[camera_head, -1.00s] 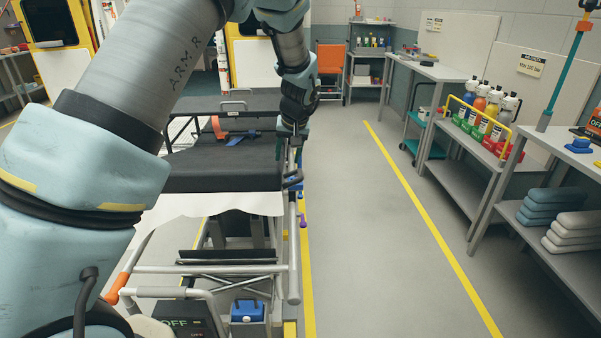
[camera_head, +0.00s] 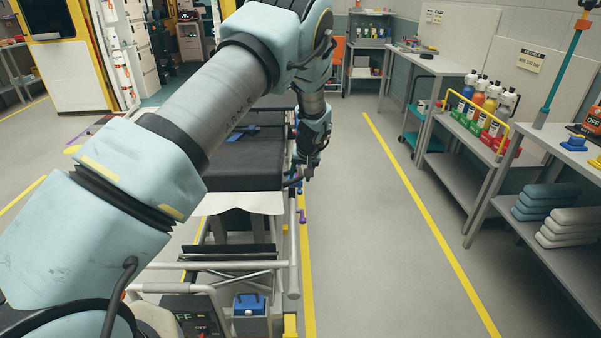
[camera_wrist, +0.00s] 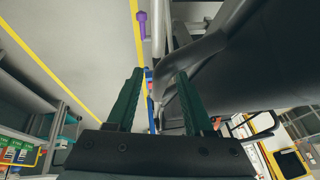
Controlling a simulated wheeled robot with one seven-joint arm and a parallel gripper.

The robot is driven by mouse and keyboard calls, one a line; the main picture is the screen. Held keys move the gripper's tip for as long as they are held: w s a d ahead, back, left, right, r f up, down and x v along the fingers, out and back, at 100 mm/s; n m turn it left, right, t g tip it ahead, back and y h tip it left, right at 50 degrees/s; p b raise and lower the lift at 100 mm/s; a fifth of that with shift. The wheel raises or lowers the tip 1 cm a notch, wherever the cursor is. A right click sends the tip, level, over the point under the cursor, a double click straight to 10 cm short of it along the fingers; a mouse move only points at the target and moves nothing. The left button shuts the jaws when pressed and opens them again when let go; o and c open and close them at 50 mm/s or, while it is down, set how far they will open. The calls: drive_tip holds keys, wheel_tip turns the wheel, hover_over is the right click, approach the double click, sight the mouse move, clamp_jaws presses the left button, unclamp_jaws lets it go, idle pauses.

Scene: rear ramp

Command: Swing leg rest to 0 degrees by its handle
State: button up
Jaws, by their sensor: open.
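The stretcher's black padded section (camera_head: 238,166), which I take to be the leg rest, looks flat in the head view; my arm covers much of it. A dark curved bar (camera_head: 292,181), likely its handle, sticks out at the pad's right side. In the wrist view a thick black curved bar (camera_wrist: 208,46) runs from the upper right down toward my fingers. My gripper (camera_wrist: 160,72) is open, with its two green fingers apart and the bar's lower end close by its tips. I cannot tell if they touch. In the head view my gripper (camera_head: 303,174) is beside the pad's right edge.
A purple knob (camera_head: 301,216) is on the stretcher's right side, near its silver rail (camera_head: 293,255). A blue box (camera_head: 249,304) sits low at the stretcher's near end. Clear floor (camera_head: 360,220) lies right of it, up to shelving with bottles (camera_head: 486,105) and folded pads (camera_head: 547,200).

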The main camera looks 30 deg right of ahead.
drive_tip(key=shift+w+f, duration=0.1)
drive_tip(key=shift+f, duration=0.15)
clamp_jaws()
idle(0.3)
idle(0.9)
